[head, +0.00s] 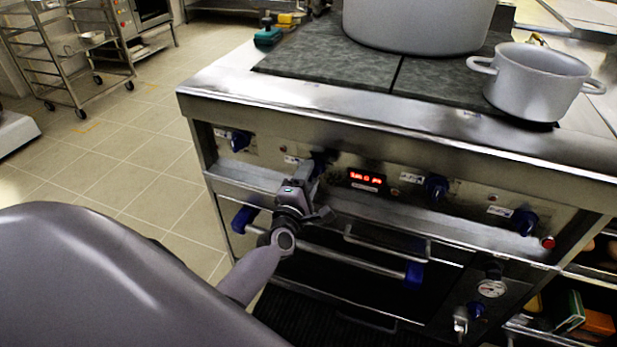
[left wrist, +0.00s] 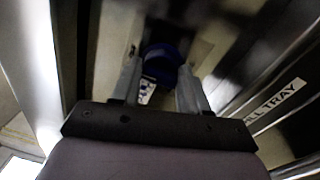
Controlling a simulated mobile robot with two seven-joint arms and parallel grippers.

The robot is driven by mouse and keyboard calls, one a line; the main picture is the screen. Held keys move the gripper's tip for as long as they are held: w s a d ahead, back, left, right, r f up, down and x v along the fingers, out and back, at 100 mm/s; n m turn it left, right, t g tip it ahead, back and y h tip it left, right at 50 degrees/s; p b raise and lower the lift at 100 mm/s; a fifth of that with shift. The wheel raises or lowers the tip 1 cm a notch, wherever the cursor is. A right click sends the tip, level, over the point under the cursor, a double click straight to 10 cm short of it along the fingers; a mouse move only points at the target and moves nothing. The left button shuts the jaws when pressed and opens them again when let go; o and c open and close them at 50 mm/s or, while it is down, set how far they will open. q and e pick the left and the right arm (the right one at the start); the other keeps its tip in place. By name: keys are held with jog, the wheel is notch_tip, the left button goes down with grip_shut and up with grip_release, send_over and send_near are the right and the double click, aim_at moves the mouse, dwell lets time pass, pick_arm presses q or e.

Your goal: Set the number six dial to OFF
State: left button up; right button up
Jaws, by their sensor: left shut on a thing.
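The stove's front panel (head: 395,192) carries several blue dials under small white labels, too small to read as numbers. My left gripper (head: 312,176) reaches the second dial from the left (head: 321,158), which is partly hidden behind it. In the left wrist view this blue dial (left wrist: 163,58) sits between the two fingers, and the gripper is shut on it. A small white and dark label shows just below the dial there. The dial's exact pointing is hard to tell. My right gripper is not in view.
A red-lit display (head: 366,178) is right of the held dial. Other dials are at far left (head: 240,141), right (head: 436,187) and far right (head: 524,221). A rail handle (head: 345,258) runs below. A large stockpot (head: 418,22) and a smaller pot (head: 533,85) stand on top.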

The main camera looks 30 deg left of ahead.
pick_arm(q)
jog(key=shift+f, duration=0.15)
jog(key=o, duration=1)
jog(key=shift+s, duration=0.1)
jog(key=shift+p+v, duration=0.45)
jog(key=shift+v, duration=3.1)
